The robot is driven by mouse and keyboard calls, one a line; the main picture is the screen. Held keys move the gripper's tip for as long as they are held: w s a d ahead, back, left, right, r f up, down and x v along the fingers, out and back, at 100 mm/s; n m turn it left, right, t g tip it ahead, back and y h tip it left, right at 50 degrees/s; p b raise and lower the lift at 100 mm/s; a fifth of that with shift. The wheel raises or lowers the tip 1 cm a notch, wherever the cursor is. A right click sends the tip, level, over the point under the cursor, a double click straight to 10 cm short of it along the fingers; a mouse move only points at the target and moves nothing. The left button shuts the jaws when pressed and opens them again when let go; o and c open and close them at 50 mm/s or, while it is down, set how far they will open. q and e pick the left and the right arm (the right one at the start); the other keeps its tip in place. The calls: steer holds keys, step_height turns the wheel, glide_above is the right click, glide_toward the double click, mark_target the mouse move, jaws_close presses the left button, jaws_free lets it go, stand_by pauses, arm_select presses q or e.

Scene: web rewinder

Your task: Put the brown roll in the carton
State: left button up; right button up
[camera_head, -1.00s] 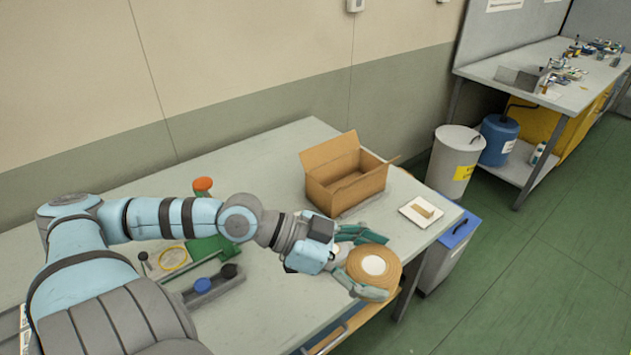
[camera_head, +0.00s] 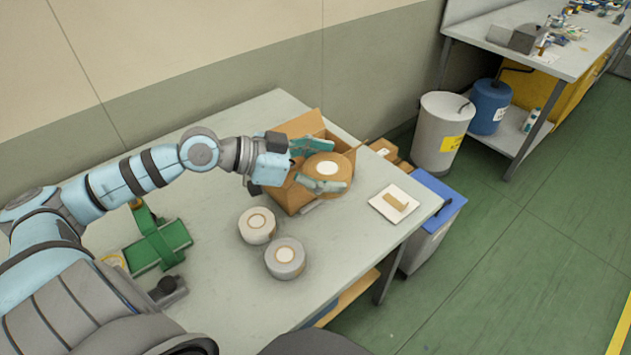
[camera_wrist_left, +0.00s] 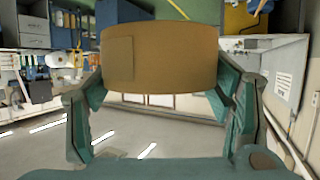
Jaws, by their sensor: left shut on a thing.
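The brown roll (camera_head: 338,168) has a pale core and is held by my left gripper (camera_head: 315,166), whose green fingers are shut on its sides. In the left wrist view the roll (camera_wrist_left: 158,57) sits between the two fingers of the gripper (camera_wrist_left: 160,95). The open cardboard carton (camera_head: 290,198) stands on the table, and the roll shows over it in the head view. The roll and gripper hide much of the carton's opening; I cannot tell how high the roll is above it. My right gripper is not in view.
Two pale rolls (camera_head: 257,226) (camera_head: 285,258) lie on the table in front of the carton. A white plate with a small tan block (camera_head: 396,201) lies to its right. A green fixture (camera_head: 156,242) stands at left. A blue-lidded bin (camera_head: 436,210) stands beyond the table's right edge.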

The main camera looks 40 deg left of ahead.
arm_select(q)
steer(key=w+a+r+n+t+y+b, duration=0.25)
steer(key=w+a, duration=0.25)
steer(key=a, duration=0.3)
steer(key=w+a+r+n+t+y+b, duration=0.1)
steer(key=w+a+n+y+b, duration=0.15)
steer(key=w+a, duration=0.4)
step_height(320, 180, down, 19)
steer(key=s+a+b, duration=0.1)
steer(key=a+b, duration=0.1)
steer(key=b, duration=0.1)
steer(key=shift+s+a+b, duration=0.15)
steer(key=shift+s+b, duration=0.15)
steer(key=shift+s, duration=0.05)
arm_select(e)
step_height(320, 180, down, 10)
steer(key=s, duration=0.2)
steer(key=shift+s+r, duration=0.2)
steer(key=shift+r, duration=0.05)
arm_select(q)
steer(key=shift+s+f+b, duration=0.1)
steer(key=shift+f+b, duration=0.5)
steer(key=shift+b, duration=0.1)
steer(key=o, duration=1)
steer(key=shift+s+f+g, duration=0.1)
steer(key=shift+g, duration=0.15)
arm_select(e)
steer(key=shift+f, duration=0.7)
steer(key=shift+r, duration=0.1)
